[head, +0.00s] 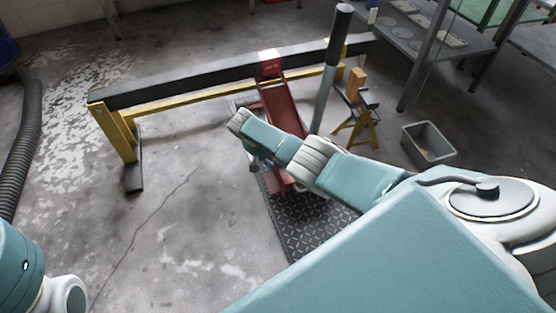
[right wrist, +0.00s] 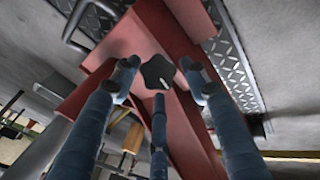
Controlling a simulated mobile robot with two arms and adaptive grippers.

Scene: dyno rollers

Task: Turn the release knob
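The release knob (right wrist: 158,72) is a dark star-shaped knob with a light mark, on a red metal body (right wrist: 185,128) in the right wrist view. My right gripper (right wrist: 159,80) has its blue fingers spread around the knob, with gaps visible between fingertips and knob; I cannot tell how far off they are in depth.
A long dark beam on yellow legs (head: 128,140) spans the back. A thick upright handle (head: 330,65) rises beside the jack. A checker-plate mat (head: 305,225) lies below. A grey bin (head: 428,143) and yellow stand (head: 360,118) are right.

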